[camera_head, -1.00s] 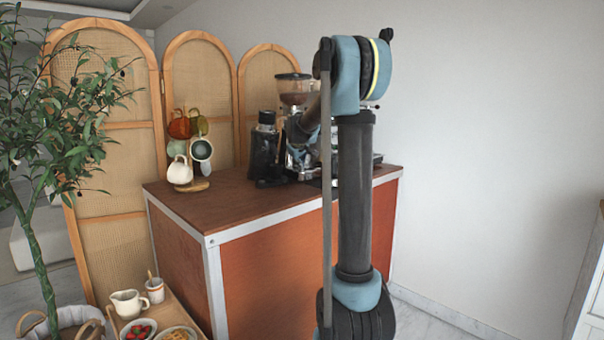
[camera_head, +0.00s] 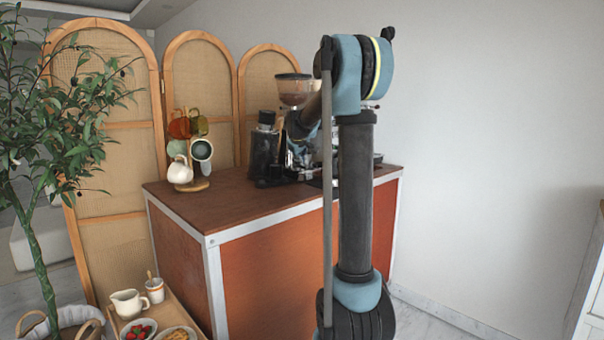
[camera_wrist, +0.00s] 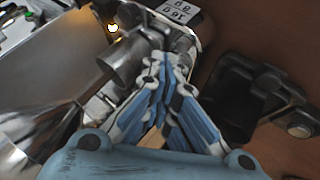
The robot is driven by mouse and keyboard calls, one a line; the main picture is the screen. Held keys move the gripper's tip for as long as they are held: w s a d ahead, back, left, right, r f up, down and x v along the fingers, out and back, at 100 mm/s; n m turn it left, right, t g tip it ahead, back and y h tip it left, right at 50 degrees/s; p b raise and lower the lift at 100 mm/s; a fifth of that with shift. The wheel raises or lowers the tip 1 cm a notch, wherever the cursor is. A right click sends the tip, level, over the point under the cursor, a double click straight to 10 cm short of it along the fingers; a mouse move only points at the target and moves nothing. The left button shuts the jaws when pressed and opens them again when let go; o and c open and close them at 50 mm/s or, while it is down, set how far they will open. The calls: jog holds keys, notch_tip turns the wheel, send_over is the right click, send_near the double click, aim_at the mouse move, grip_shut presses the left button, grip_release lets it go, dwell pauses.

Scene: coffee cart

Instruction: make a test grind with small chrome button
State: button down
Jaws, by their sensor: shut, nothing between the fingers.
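My gripper (camera_wrist: 166,64) is shut and empty in the wrist view, its blue fingers meeting at the tips. The tips are at the metal front of the coffee grinder, close below a small display (camera_wrist: 180,10) with dark digits. I cannot tell whether they touch it. A metal cylinder (camera_wrist: 126,54) is just left of the tips. A small lit icon (camera_wrist: 112,27) glows at the upper left. I cannot make out the small chrome button; the fingers may hide it. In the head view the grinder's bean hopper (camera_head: 294,88) shows above the counter, and my arm hides much of what is below.
A black appliance (camera_head: 264,150) stands left of the grinder on the brown counter (camera_head: 225,200). A mug tree with a white mug (camera_head: 179,171) is farther left. The counter's front left is clear. A dark bracket-like part (camera_wrist: 245,95) is right of my fingers.

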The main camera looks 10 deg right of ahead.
jog(key=shift+r, duration=2.5)
jog(key=s+d+f+m+g, duration=0.15)
jog(key=s+f, duration=0.45)
jog(key=s, duration=0.8)
jog(key=s+f+m+g+y, duration=0.15)
jog(key=s+f, duration=0.45)
jog(key=s, duration=0.8)
jog(key=s+d+f+m+g, duration=0.15)
jog(key=s+f, duration=0.45)
jog(key=s, duration=0.8)
jog(key=s+a+f+m+g, duration=0.2)
jog(key=s+f, duration=0.9)
jog(key=s, duration=0.3)
jog(key=shift+s+f, duration=0.35)
jog(key=shift+y, duration=0.25)
jog(key=shift+w+f+g, duration=0.2)
jog(key=shift+w+g, duration=0.05)
jog(key=shift+w, duration=0.25)
